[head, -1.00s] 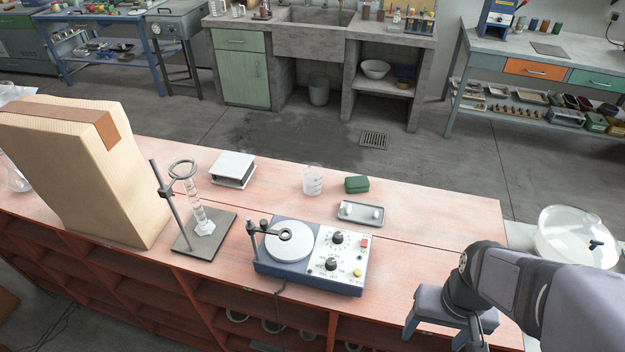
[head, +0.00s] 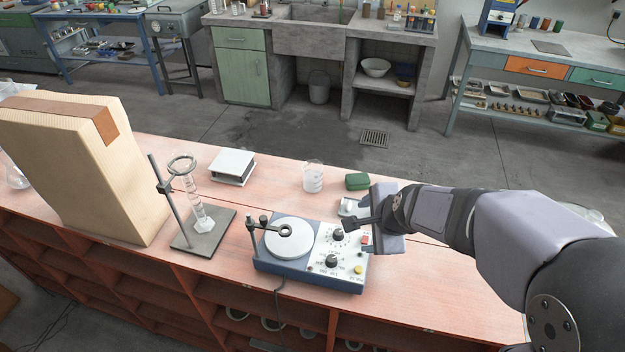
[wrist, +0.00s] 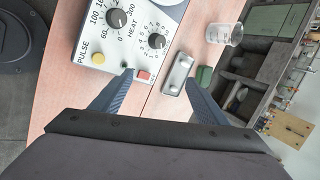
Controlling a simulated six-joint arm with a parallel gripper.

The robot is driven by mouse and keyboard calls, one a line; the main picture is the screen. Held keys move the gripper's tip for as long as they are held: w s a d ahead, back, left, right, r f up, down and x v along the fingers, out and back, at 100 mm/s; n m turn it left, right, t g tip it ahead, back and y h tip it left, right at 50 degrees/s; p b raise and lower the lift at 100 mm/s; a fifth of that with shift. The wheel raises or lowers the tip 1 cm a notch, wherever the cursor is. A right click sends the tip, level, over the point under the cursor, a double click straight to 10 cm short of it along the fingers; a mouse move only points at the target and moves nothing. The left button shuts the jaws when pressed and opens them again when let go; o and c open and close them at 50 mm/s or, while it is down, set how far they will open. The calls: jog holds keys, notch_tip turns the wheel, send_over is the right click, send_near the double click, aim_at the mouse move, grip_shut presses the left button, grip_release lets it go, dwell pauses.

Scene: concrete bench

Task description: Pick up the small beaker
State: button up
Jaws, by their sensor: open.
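The small beaker (head: 313,177) is clear glass with white markings and stands upright on the reddish bench, behind the hotplate stirrer. It also shows in the wrist view (wrist: 222,34) at the upper right, lying beyond my fingers. My gripper (head: 352,217) is above the right part of the stirrer, to the right of and nearer than the beaker, and apart from it. In the wrist view my gripper (wrist: 153,95) has its two blue-grey fingers spread wide with nothing held between them.
The stirrer (head: 275,268) has knobs and a post on its left. A small grey tray (wrist: 177,74) and a green box (head: 357,181) lie near the beaker. A white-topped block (head: 233,165) and a stand with a glass cylinder (head: 205,245) are on the left.

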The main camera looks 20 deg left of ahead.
aim_at(313, 169)
jog(key=w+a+m, duration=0.1)
jog(key=w+a+r+m+t, duration=0.1)
jog(key=a, duration=0.1)
jog(key=w+a+m, duration=0.1)
jog(key=a+m, duration=0.1)
jog(key=shift+w+r+y, duration=0.15)
jog(key=shift+r+y, duration=0.25)
jog(key=w+a+f+m+t+b, duration=0.2)
jog(key=w+a+m+b, duration=0.1)
jog(key=w+m, duration=0.1)
jog(key=w+a+f+m+t+b, duration=0.1)
jog(key=w+a+f+m+b, duration=0.1)
jog(key=w+a+m+b, duration=0.1)
jog(key=w+a+f+m+t+b, duration=0.2)
jog(key=w+a+m+b, duration=0.2)
jog(key=w+a+m, duration=0.1)
jog(key=shift+f+t, duration=0.25)
jog(key=shift+t, duration=0.05)
jog(key=m, duration=0.1)
jog(key=w+a+m+b, duration=0.1)
jog(key=m, duration=0.1)
jog(key=shift+w+f+t+h, duration=0.15)
jog(key=shift+f+t+h, duration=0.15)
jog(key=shift+t, duration=0.1)
jog(key=shift+w, duration=0.15)
jog(key=shift+w+a+f+p, duration=0.25)
jog(key=shift+w+p, duration=0.1)
jog(key=shift+w, duration=0.25)
jog(key=shift+w, duration=0.1)
